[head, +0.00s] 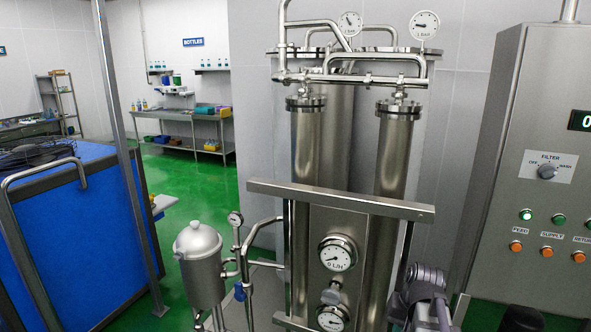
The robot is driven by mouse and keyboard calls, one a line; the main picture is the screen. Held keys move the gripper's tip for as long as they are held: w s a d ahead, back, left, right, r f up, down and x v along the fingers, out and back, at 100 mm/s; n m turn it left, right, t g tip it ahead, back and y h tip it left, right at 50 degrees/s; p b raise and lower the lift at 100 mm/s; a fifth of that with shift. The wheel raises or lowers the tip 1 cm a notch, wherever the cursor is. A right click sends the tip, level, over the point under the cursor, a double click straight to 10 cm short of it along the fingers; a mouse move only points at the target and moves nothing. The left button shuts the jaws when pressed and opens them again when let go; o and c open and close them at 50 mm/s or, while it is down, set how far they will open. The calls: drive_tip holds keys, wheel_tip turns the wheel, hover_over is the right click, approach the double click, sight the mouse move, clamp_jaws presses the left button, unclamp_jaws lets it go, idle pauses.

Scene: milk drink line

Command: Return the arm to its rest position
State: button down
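Part of my grey arm (427,290) shows at the bottom, right of centre, in front of the lower right of the steel filter unit. Only some links and a joint are in the picture. The fingers of my gripper do not show, so what it holds, if anything, is hidden. A dark rounded shape shows at the bottom edge to the right, too cut off to tell what it is.
The steel filter unit (331,160) with gauges stands close ahead. A control cabinet (549,105) with a filter knob (546,171) and lit buttons is at right. Green floor (190,180) lies open behind.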

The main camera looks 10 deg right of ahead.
drive_tip(key=s+a+f+n+h, duration=0.1)
drive_tip(key=s+a+n, duration=0.1)
drive_tip(key=a, duration=0.7)
drive_tip(key=s+a+f+n+g+b, duration=0.1)
drive_tip(key=s+a+n, duration=0.1)
drive_tip(key=a, duration=0.8)
drive_tip(key=shift+a+f+n+h, duration=0.25)
drive_tip(key=shift+n+h, duration=0.15)
drive_tip(key=shift+n, duration=0.4)
